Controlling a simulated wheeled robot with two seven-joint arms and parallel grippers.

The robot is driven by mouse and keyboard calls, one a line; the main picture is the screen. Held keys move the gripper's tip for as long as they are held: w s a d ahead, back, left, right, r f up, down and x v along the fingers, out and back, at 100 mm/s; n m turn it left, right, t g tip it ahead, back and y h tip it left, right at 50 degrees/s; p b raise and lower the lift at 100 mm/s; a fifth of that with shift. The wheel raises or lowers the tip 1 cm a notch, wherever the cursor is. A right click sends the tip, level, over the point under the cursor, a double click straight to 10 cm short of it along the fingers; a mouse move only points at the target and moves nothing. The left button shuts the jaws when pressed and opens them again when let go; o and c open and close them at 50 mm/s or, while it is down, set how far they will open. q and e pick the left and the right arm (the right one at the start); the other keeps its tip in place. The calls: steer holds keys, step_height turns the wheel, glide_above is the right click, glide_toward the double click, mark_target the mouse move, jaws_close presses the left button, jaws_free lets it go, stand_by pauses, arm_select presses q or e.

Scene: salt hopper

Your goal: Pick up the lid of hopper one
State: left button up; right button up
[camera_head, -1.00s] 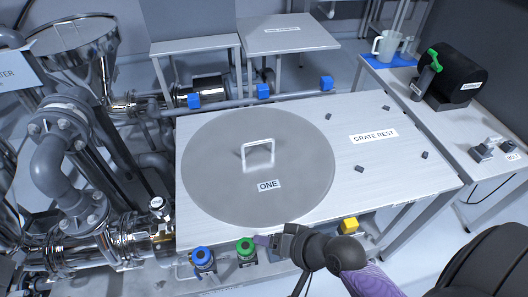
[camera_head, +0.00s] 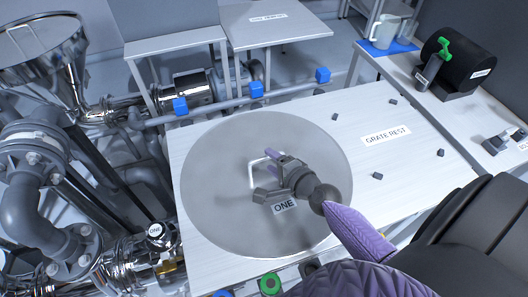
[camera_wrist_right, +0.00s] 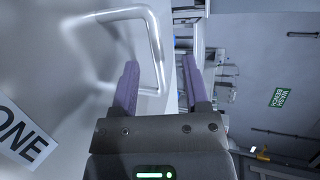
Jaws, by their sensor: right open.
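The lid of hopper one (camera_head: 215,200) is a large round grey disc lying flat on the table, with a label reading ONE (camera_head: 284,206). Its pale bar handle (camera_head: 254,172) stands near the middle, partly hidden by my right gripper (camera_head: 266,176). The right gripper is open and empty, its fingers at the handle. In the right wrist view, one bar of the handle (camera_wrist_right: 156,45) shows between the two purple fingers (camera_wrist_right: 160,72). I cannot tell whether either finger touches it. My left gripper is not in view.
The table's right side, labelled GRATE REST (camera_head: 387,137), is bare except for several small dark pegs. Pipes and valves crowd the left. Blue blocks (camera_head: 256,89) sit along a rail behind. A side bench at right holds a mug (camera_head: 385,31) and a black drum (camera_head: 459,65).

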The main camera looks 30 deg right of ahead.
mark_target(268, 158)
steer(key=b+x, duration=0.1)
steer(key=x, duration=0.4)
steer(key=shift+s+d+f, duration=0.1)
steer(key=shift+f, duration=0.05)
jaws_close()
stand_by(1.0)
